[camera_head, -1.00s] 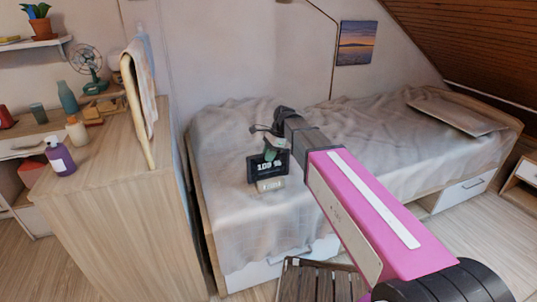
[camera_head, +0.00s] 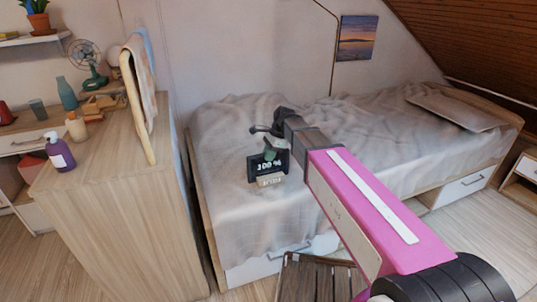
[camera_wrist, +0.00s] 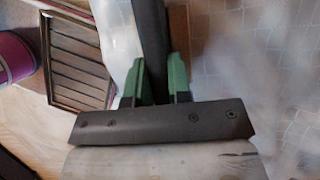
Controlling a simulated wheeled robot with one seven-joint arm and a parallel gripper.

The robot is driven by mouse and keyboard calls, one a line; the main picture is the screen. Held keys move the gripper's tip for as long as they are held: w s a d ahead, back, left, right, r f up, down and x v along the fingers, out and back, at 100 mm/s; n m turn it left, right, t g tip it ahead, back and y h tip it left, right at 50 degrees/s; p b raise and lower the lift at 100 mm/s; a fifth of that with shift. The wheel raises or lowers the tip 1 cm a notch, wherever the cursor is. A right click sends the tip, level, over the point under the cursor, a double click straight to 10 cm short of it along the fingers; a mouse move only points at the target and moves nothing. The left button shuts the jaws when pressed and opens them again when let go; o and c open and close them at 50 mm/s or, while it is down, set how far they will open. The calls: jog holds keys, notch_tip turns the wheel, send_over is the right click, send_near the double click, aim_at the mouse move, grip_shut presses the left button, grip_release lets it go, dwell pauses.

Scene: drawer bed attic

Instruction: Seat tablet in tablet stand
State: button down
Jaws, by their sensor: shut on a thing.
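The tablet (camera_head: 268,163) is a thin dark slab with a lit "100 %" screen, upright over the bed in the head view. My gripper (camera_head: 271,150) is shut on its upper edge with green fingers. In the wrist view the tablet (camera_wrist: 152,40) shows edge-on as a dark strip between the fingers (camera_wrist: 160,82). A small wooden block, apparently the tablet stand (camera_head: 270,181), is at the tablet's lower edge. A brown strip beside the tablet in the wrist view may be this stand (camera_wrist: 178,45). Whether the tablet's bottom edge is in the slot cannot be told.
The bed (camera_head: 235,215) has a rumpled pale cover with free room around the stand. A wooden dresser (camera_head: 105,195) with a towel rack (camera_head: 137,100) stands at the left. A dark slatted wooden piece (camera_head: 310,280) lies in front of the bed.

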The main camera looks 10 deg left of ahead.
jog(key=c, duration=1)
grip_release()
jog(key=shift+o, duration=0.2)
jog(key=v, duration=1.1)
jog(key=shift+f, duration=0.1)
